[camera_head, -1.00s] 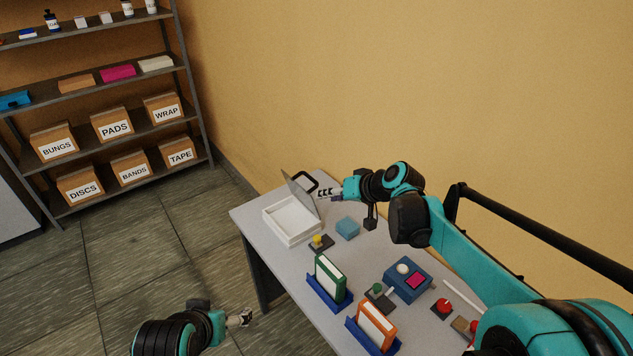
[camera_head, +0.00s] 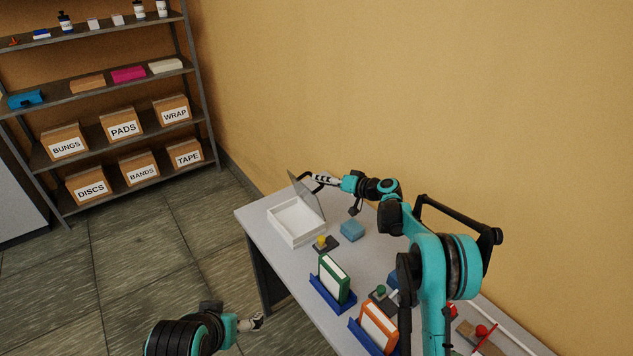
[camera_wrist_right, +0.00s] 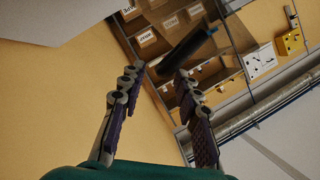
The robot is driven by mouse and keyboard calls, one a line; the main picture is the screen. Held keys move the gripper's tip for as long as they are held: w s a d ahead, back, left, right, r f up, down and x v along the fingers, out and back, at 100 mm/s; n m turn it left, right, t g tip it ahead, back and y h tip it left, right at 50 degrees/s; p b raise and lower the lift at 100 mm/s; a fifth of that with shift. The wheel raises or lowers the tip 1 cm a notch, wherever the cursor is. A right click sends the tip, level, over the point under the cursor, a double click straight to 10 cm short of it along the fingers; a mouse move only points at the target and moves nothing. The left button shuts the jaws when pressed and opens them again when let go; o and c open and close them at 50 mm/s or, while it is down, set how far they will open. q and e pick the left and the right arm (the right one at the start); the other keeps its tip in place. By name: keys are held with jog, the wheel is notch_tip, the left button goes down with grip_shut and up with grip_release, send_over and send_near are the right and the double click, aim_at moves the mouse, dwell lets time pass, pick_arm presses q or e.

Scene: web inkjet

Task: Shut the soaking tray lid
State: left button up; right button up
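The white soaking tray (camera_head: 296,240) sits on the far end of the table. Its grey lid (camera_head: 308,196) stands raised and tilted at the tray's wall-side edge, with a black handle on its outer face. My right gripper (camera_head: 316,178) is at the handle, on the wall side of the lid. In the right wrist view my right gripper (camera_wrist_right: 158,80) is open, and the dark handle bar (camera_wrist_right: 183,48) lies at or just beyond the fingertips. A grey panel, likely the lid, fills that view's top left corner. My left gripper (camera_head: 258,321) hangs off the table's near side, away from the tray.
On the table (camera_head: 258,222) are a blue block (camera_head: 352,230), a yellow-knobbed switch (camera_head: 321,242), a green binder (camera_head: 334,279) and an orange binder (camera_head: 379,325) in blue holders. A wall (camera_head: 420,90) runs behind my right arm. A shelf with labelled boxes (camera_head: 122,125) stands far left.

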jog(key=shift+b+x, duration=0.3)
jog(key=shift+x, duration=1.4)
grip_shut()
jog(key=shift+a, duration=0.15)
jog(key=shift+s+a+f+n+t+h+b, duration=0.6)
jog(key=shift+s+a+f+n+h, duration=0.25)
jog(key=shift+s+a+f+n, duration=0.65)
jog(key=shift+s+a+f+n+t+h+b, duration=0.4)
jog(key=shift+s+a+f+n+h+b, duration=0.55)
jog(key=shift+a, duration=0.95)
jog(key=shift+s+a+f+n+t+h+b, duration=0.35)
jog(key=shift+s+a+f+n+t+h, duration=0.25)
jog(key=shift+s+a+f+n, duration=0.7)
jog(key=shift+s+a+r+n, duration=0.1)
jog(key=shift+a+r+n, duration=0.1)
jog(key=shift+a+n, duration=0.25)
